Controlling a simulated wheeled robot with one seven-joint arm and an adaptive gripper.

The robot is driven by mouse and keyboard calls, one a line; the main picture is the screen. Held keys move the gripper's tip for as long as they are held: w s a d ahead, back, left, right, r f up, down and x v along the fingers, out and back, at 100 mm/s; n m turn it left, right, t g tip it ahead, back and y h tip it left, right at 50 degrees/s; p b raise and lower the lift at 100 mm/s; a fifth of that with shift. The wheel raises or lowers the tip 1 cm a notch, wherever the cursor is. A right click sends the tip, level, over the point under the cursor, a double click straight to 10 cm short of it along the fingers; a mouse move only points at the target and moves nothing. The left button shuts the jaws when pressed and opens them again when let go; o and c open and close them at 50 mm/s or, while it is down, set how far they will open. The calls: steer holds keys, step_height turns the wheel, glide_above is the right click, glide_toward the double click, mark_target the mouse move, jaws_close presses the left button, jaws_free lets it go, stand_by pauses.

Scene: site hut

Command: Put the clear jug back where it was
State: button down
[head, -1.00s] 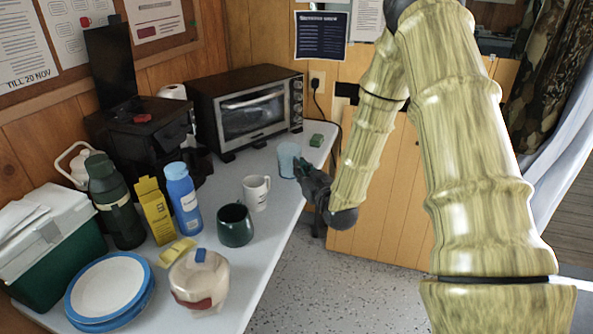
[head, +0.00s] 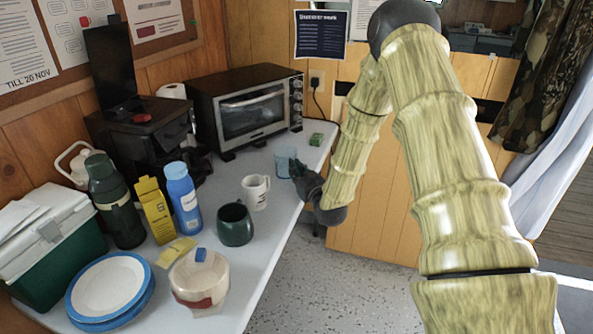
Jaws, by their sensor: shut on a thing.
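The clear jug (head: 284,161), a bluish see-through vessel, stands upright at the right edge of the table, in front of the toaster oven. My gripper (head: 296,172) reaches it from the right and is shut on it. The dark fingers and wrist hide the jug's right side and part of its lower body. Whether its base touches the table is hard to tell.
A white mug (head: 255,192) and a dark green mug (head: 235,225) stand nearby toward the front. A green block (head: 317,140) lies behind the jug, beside the toaster oven (head: 250,105). A blue bottle (head: 183,200) and plates (head: 108,288) are further left.

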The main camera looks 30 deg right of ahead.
steer(key=c, duration=1.5)
jaws_free()
steer(key=shift+f, duration=0.1)
steer(key=shift+c, duration=0.2)
steer(key=shift+r, duration=0.2)
steer(key=s+a, duration=0.1)
steer(key=s, duration=1.1)
steer(key=shift+b, duration=0.3)
steer(key=shift+a, duration=0.1)
